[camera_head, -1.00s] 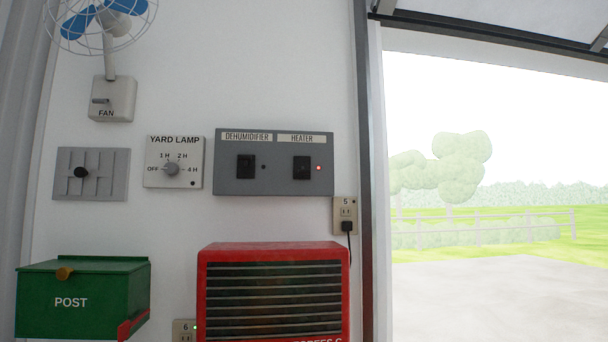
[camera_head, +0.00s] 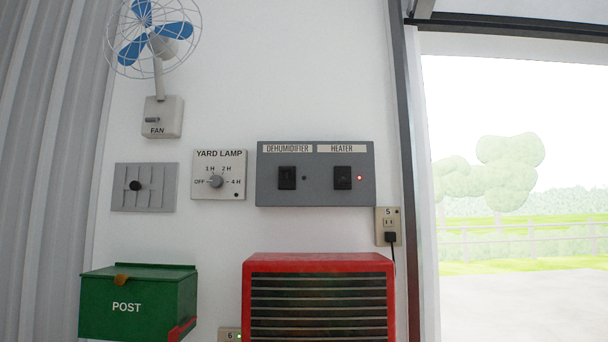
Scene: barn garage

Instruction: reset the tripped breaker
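No breaker or breaker panel that I can identify is in view. A grey switch box (camera_head: 315,196) on the white wall carries two black rocker switches. The dehumidifier switch (camera_head: 287,178) has a dark lamp beside it. To the left is a grey slotted plate (camera_head: 161,188) with a black knob (camera_head: 135,185). Neither of my grippers is in view.
A yard lamp dial (camera_head: 216,182), a fan (camera_head: 153,38) with its switch box (camera_head: 162,117), and outlet 5 (camera_head: 388,213) with a black plug are on the wall. A green post box (camera_head: 138,306) and red heater (camera_head: 319,262) are below. An open doorway (camera_head: 510,230) is right.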

